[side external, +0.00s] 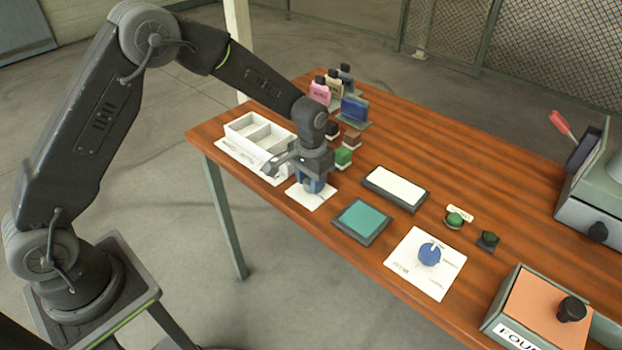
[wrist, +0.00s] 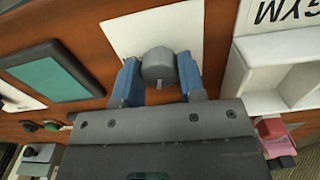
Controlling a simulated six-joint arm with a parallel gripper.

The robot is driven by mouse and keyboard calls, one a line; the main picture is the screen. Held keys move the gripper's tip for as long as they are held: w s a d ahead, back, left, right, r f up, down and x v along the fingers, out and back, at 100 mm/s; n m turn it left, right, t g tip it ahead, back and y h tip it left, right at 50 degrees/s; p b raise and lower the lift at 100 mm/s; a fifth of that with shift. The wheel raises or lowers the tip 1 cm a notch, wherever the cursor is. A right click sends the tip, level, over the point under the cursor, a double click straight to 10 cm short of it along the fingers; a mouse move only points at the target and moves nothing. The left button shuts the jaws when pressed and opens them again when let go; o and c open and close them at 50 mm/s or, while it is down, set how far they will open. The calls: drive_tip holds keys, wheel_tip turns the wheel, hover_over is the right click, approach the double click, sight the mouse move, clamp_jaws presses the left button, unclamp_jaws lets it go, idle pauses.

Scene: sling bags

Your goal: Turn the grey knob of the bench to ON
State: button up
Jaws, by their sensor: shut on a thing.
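The grey knob (wrist: 158,66) stands on a white plate (wrist: 185,30) in the wrist view. My gripper (wrist: 159,78) has its two blue fingers on either side of the knob and is shut on it. In the side external view my gripper (side external: 314,186) points down over the white plate (side external: 303,199) near the front edge of the bench (side external: 385,225). There the knob is hidden by the fingers. I cannot read any ON mark or tell which way the knob is turned.
A white divided tray (side external: 240,150) stands left of my gripper. To the right are a teal pad (side external: 361,221), a white pad (side external: 395,188) and a blue knob (side external: 429,254) on another white plate. Small bags (side external: 320,93) hang at the back.

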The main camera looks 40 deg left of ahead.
drive_tip(key=m, duration=1.1)
drive_tip(key=shift+m, duration=1.7)
drive_tip(key=o, duration=0.9)
drive_tip(key=shift+o, duration=0.2)
